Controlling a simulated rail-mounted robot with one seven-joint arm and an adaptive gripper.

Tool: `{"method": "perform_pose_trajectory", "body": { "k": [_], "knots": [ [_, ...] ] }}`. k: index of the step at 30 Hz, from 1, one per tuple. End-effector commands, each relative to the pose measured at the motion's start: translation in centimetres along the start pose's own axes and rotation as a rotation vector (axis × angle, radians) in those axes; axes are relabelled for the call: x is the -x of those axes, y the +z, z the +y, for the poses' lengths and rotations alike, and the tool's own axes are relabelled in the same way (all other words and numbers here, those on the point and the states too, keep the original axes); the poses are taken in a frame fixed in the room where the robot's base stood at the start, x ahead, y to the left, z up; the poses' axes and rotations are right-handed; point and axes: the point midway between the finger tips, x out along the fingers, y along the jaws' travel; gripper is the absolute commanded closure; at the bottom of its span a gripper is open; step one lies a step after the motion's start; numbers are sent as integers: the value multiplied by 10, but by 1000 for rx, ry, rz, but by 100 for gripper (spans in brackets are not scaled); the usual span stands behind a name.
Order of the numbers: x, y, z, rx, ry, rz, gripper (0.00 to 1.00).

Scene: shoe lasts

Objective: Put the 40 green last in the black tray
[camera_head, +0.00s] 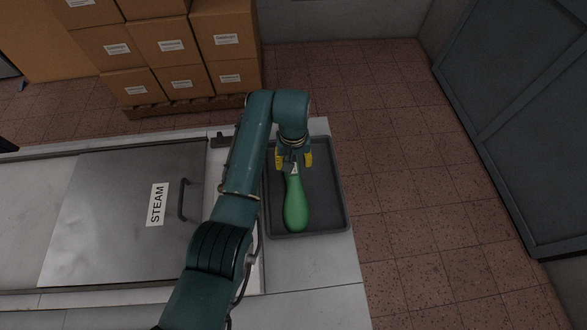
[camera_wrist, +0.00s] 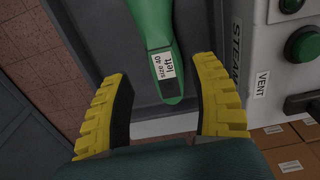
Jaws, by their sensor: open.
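The green last (camera_head: 296,208) lies inside the black tray (camera_head: 334,212) in the head view, long way front to back. In the wrist view the green last (camera_wrist: 152,22) shows a white label reading "size 40" and "left" near its end. My gripper (camera_head: 294,160) is over the far part of the tray at the labelled end of the last. In the wrist view my gripper (camera_wrist: 164,112) has its yellow fingers spread wide, one on each side and apart from the last. The tray floor (camera_wrist: 115,50) shows around the last. The far end of the last is cut off in the wrist view.
A metal lid marked STEAM (camera_head: 120,215) with a handle is left of the tray. Stacked cardboard boxes (camera_head: 165,45) stand on a pallet behind. Grey cabinets (camera_head: 520,110) are at the right, with open tiled floor between. The wrist view shows a green button (camera_wrist: 303,47).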

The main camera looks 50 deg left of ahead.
Motion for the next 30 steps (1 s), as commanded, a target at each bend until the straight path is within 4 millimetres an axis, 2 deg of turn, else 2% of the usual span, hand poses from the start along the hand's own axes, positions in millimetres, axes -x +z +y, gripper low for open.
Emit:
{"method": "perform_pose_trajectory", "body": {
  "k": [1, 6, 16, 19, 20, 22, 25, 28, 30],
  "knots": [
    [14, 0, 0, 0, 1, 2, 39],
    [39, 0, 0, 0, 0, 0, 39],
    [44, 0, 0, 0, -1, -2, 39],
    [48, -2, 10, -23, 12, 36, 39],
    [51, -3, 19, -41, 22, 66, 39],
    [65, -6, 49, -108, 63, 179, 39],
    [104, 0, 112, -245, 161, 417, 39],
    [161, 27, 173, -384, 284, 674, 39],
    [206, 59, 207, -472, 381, 851, 39]
  ]
}}
